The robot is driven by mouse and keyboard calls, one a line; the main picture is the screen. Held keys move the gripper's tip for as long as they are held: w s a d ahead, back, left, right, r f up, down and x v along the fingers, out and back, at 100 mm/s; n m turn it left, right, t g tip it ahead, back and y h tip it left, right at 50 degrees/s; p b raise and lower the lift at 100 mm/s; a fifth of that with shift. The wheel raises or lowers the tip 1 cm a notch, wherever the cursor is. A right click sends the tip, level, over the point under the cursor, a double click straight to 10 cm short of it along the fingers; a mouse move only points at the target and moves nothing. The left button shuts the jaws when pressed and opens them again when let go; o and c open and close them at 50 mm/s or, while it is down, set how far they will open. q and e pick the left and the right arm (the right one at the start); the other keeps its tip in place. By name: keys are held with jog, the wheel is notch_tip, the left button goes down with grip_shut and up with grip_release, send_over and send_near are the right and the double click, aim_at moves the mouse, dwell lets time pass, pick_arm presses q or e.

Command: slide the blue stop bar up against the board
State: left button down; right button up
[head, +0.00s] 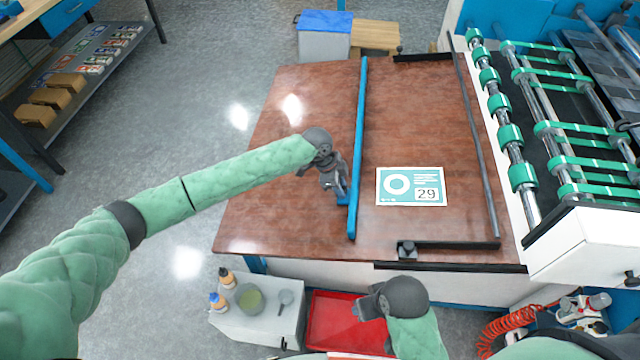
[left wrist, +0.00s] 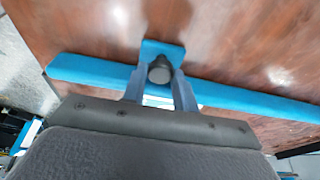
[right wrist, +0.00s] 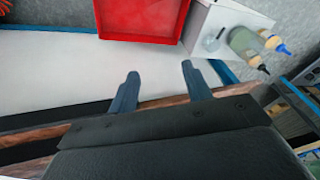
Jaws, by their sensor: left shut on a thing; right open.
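The blue stop bar (head: 359,130) lies lengthwise on the brown table, left of the board. The board (head: 411,186) is a flat white and teal sheet marked 29, with a clear strip of table between it and the bar. My left gripper (head: 342,194) is at the bar's near part. In the left wrist view its fingers (left wrist: 160,82) are shut on the dark round knob (left wrist: 160,70) of the bar, whose blue length (left wrist: 90,70) runs behind them. My right gripper (head: 362,305) is open and empty off the table's front edge; its parted fingers show in the right wrist view (right wrist: 158,78).
A dark rail frame (head: 474,140) bounds the brown table (head: 290,150) at right, beside the roller machine (head: 500,110). A red tray (head: 335,335) and a white cart (head: 255,318) with bottles and a bowl stand below the front edge. The table left of the bar is mostly bare.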

aim_at(356, 189)
pick_arm(q)
jog(key=d, duration=0.2)
jog(key=s+d+r, duration=0.1)
jog(key=d, duration=0.1)
jog(key=shift+d, duration=0.5)
pick_arm(e)
jog(key=shift+s+d+r, duration=0.35)
jog(key=shift+d+r, duration=0.1)
jog(key=shift+r, duration=0.1)
jog(key=shift+f, duration=0.1)
pick_arm(q)
jog(key=c, duration=1.1)
grip_release()
pick_arm(e)
jog(key=shift+d, duration=0.1)
jog(key=shift+w, duration=0.1)
pick_arm(q)
jog(key=shift+a+r, duration=0.15)
jog(key=shift+r, duration=0.15)
jog(key=b+v, duration=0.1)
jog(key=v, duration=0.6)
pick_arm(e)
jog(key=shift+w+a+f, duration=0.15)
jog(key=shift+a+f, duration=0.35)
jog(key=shift+f, duration=0.1)
jog(key=shift+w+a+f, duration=0.15)
jog(key=shift+a+f, duration=0.3)
jog(key=shift+f, duration=0.1)
